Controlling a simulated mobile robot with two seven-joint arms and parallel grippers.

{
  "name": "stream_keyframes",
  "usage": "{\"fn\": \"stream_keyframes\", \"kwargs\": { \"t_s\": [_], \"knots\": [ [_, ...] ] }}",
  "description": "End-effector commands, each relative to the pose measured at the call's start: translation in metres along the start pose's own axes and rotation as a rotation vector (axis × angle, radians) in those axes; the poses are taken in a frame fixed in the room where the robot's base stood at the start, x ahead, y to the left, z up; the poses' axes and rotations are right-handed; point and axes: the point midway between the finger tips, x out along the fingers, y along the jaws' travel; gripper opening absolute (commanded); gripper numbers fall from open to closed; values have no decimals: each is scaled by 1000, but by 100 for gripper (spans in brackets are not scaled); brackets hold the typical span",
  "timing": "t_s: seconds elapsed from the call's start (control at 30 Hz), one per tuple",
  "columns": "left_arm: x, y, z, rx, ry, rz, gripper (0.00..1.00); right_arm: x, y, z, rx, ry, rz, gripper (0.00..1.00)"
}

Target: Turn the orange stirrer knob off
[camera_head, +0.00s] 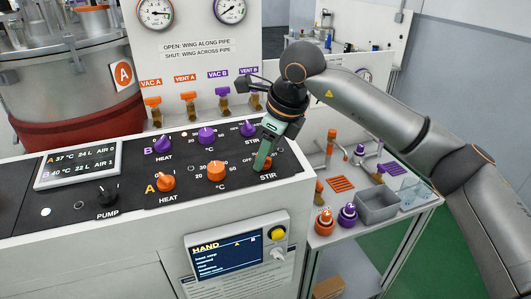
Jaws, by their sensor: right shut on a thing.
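The control panel (110,224) fills the front, with an orange row marked A and a purple row marked B. The orange stirrer knob (268,163) is at the right end of the orange row, above the label STIR. My right gripper (262,163) comes down on it from above and is shut on it. The fingers hide most of the knob, so its pointer setting cannot be read. My left gripper is not in view.
The orange heat knob (166,182), orange temperature knob (216,171) and purple stirrer knob (249,129) are close by. Vent and vacuum valves (188,104) stand behind. A HAND screen (228,256) is on the front. A side bench (345,228) holds a grey bin (377,207).

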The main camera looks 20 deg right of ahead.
Motion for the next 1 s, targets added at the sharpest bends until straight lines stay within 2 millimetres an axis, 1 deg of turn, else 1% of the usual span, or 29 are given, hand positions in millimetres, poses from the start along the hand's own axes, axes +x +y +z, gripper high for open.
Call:
{"fn": "stream_keyframes", "kwargs": {
  "t_s": [0.4,0.43,0.6,0.7,0.9,1.0],
  "knots": [
    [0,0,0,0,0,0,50,-1,-1,0,-6,-1,0,0],
    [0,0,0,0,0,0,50,-1,-1,0,-6,-1,0,45],
    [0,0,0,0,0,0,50,-1,-1,0,-6,-1,0,64],
    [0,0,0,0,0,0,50,0,0,0,-6,-1,0,73],
    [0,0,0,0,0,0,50,0,0,0,-6,0,1,73],
    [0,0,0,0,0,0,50,-4,0,0,-6,-2,0,73]
  ]
}}
